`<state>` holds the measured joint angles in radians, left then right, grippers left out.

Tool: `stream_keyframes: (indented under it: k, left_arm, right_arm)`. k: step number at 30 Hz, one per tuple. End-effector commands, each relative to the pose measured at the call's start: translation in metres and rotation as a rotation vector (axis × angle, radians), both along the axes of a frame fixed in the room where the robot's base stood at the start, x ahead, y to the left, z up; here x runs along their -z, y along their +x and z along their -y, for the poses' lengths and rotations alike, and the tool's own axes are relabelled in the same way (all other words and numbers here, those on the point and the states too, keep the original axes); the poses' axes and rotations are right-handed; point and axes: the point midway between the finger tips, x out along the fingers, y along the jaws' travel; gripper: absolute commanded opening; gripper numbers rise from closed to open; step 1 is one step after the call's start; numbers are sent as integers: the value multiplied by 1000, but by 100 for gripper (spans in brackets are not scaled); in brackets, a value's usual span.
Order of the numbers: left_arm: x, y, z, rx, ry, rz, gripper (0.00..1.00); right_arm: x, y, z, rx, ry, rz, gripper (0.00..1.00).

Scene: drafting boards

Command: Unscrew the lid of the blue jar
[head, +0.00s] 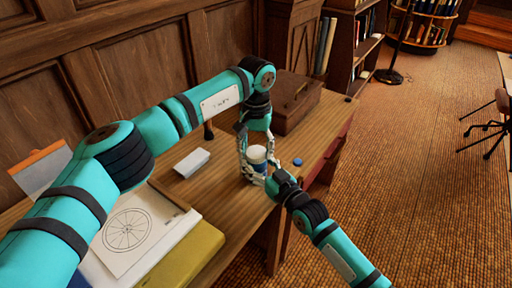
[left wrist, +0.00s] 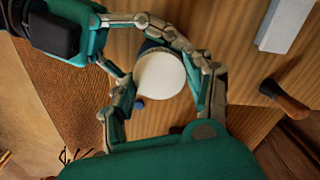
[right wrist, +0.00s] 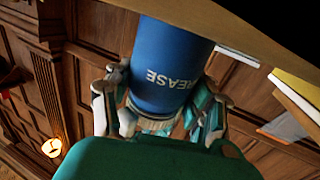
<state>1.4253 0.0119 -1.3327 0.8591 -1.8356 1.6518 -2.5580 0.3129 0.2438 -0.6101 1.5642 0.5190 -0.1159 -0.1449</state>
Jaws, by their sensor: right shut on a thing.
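In the right wrist view the blue jar (right wrist: 168,70) shows upside-down lettering reading "REASE". My right gripper (head: 262,178) comes in from the right side, low, and is shut on the jar, with fingers on both sides. My left gripper (left wrist: 162,95) points down from above, its fingers spread on either side of the lid. It looks open, with a gap between the left finger and the lid. The lid's far edge is partly hidden by fingers.
A small blue disc (head: 298,162) lies right of the jar. A pale box (head: 192,163) lies to its left. A brown case (head: 290,103) stands behind. A wheel drawing (head: 125,229) and a yellow folder (head: 190,257) occupy the near left. The desk's right edge is close.

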Motion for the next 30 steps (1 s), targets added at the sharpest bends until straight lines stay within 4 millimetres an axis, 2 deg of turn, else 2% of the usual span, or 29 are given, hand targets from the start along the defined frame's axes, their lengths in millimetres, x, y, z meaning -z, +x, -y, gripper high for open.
stream_keyframes:
  k: [1,8,11,14,17,30]
  left_arm:
    - [0,0,0,0,0,0,45]
    - [0,0,0,0,1,0,15]
    - [0,0,0,-10,1,0,13]
    - [0,0,-1,-96,2,0,12]
    - [0,0,-1,-286,2,1,12]
    - [-1,-1,-1,-1367,1,-1,12]
  right_arm:
    - [1,0,0,1,-2,-1,0]
    - [1,0,0,1,-2,-1,0]
    - [1,0,0,1,-1,-2,0]
    - [1,0,0,1,-1,-2,0]
    - [1,0,1,1,-1,-2,0]
    - [1,0,1,1,-1,-2,0]
